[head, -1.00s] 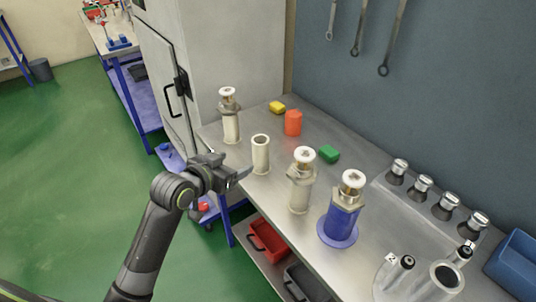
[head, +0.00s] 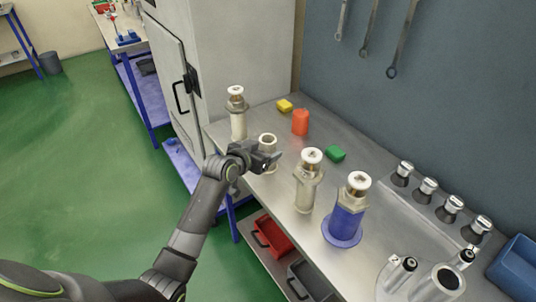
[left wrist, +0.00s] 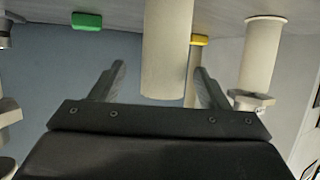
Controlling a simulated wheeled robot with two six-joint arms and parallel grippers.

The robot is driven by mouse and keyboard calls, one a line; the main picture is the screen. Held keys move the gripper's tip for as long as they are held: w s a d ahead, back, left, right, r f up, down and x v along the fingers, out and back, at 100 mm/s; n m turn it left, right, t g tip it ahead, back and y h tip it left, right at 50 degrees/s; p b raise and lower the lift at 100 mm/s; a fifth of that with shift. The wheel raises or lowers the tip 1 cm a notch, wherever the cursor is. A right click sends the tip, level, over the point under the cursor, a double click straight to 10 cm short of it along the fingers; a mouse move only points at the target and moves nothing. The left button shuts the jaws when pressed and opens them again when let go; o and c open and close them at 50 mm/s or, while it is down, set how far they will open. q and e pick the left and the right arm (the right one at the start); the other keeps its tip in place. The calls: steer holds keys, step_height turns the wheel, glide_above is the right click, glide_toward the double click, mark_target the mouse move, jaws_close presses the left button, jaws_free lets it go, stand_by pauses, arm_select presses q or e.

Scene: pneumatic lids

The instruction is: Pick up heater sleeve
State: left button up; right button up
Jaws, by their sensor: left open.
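The heater sleeve, which I take to be the plain, open-topped cream tube (head: 268,139), stands upright on the metal bench. Its lower part is hidden behind my left gripper (head: 271,160) in the head view. In the left wrist view, which is upside down, the sleeve (left wrist: 167,45) lies between the lines of the two spread fingers of my left gripper (left wrist: 160,72). The fingers are open and not closed on it. I cannot tell how far they reach around it. My right gripper is not in view.
Cream lidded cylinders stand left (head: 238,118) and right (head: 307,190) of the sleeve. A blue lidded cylinder (head: 344,222) is farther right. Orange (head: 300,122), yellow (head: 285,105) and green (head: 335,153) pieces lie behind. The bench's front edge is close to my arm.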

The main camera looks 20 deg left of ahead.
arm_select(q)
steer(key=shift+p+x, duration=0.6)
steer(key=shift+x, duration=2)
steer(key=shift+a, duration=0.2)
steer(key=c, duration=1.1)
